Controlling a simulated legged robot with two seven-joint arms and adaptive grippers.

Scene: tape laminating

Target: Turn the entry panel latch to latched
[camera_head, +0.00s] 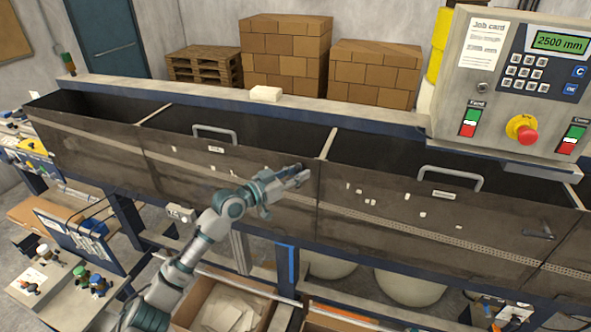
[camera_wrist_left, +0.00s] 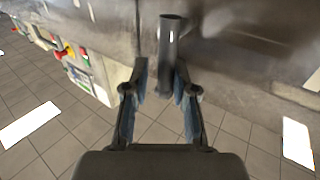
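The dark front panel (camera_head: 110,160) on the left half of the long machine carries a small white label, too small to read surely, and a grey bar handle (camera_head: 215,131). My left gripper (camera_head: 300,176) is at this panel's right end, and hides the latch there in the head view. In the left wrist view a dark round bar, seemingly the latch handle (camera_wrist_left: 168,45), reaches between the fingertips of my left gripper (camera_wrist_left: 160,80). The fingers are apart, with a gap left of the bar; contact on the right is unclear. My right gripper is not in view.
The right panel (camera_head: 400,215) has its own handle (camera_head: 450,177) and a dark latch (camera_head: 538,233). A control box (camera_head: 510,85) with a red stop button stands at upper right. Open cardboard boxes (camera_head: 230,305) lie below the machine.

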